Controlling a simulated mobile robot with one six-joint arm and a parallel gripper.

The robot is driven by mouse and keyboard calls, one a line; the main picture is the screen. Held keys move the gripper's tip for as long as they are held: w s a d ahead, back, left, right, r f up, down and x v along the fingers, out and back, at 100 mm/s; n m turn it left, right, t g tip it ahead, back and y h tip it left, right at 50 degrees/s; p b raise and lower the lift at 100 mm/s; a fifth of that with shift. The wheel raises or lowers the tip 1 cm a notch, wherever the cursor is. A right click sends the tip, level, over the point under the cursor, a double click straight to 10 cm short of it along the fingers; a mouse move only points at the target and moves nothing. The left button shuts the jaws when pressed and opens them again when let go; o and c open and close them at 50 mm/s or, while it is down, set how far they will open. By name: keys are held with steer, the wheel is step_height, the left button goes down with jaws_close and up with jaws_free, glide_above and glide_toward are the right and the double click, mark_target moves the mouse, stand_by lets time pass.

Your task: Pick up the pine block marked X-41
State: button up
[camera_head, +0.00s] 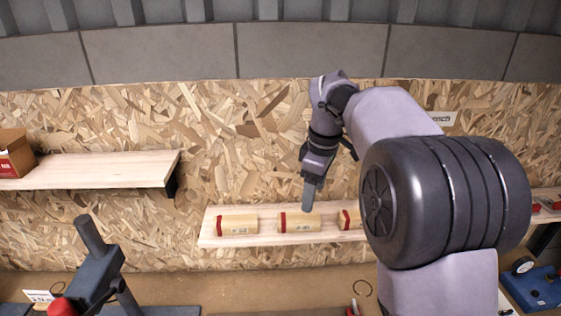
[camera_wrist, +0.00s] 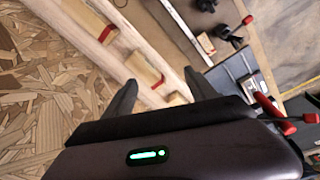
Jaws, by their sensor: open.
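Three pale pine blocks with red ends lie in a row on a low wooden shelf (camera_head: 270,238): the left block (camera_head: 238,224), the middle block (camera_head: 301,222) and the right block (camera_head: 347,219), which my arm partly hides. Each of the first two has small dark lettering, too blurred to read surely as X-41. My gripper (camera_head: 307,198) points down just above the middle block, apart from it as far as I can tell. In the wrist view my open gripper (camera_wrist: 160,90) has a block (camera_wrist: 145,70) ahead between its fingers, with nothing held.
A chipboard wall (camera_head: 230,130) stands right behind the shelf. A higher shelf (camera_head: 100,168) with a cardboard box (camera_head: 14,154) is at the left. A dark stand with a red knob (camera_head: 62,307) is at the front left. A blue tool (camera_head: 535,287) lies at the right.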

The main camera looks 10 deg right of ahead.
steer(key=w+d+r+n+g+p, duration=0.1)
steer(key=w+d+n+p, duration=0.2)
steer(key=w+n+p, duration=0.35)
steer(key=p, duration=0.1)
glide_toward(313, 216)
steer(key=shift+m+g, duration=0.3)
steer(key=shift+m, duration=0.05)
steer(key=f, duration=0.5)
steer(key=shift+a+f, duration=0.2)
steer(key=shift+f, duration=0.05)
steer(key=f, duration=0.1)
steer(key=f+p, duration=0.1)
steer(key=f, duration=0.1)
steer(key=f+p, duration=0.1)
steer(key=f, duration=0.1)
steer(key=shift+w+d+f, duration=0.1)
steer(key=shift+w+f, duration=0.05)
steer(key=shift+w, duration=0.2)
steer(key=shift+s, duration=0.15)
steer(key=c, duration=0.3)
jaws_close()
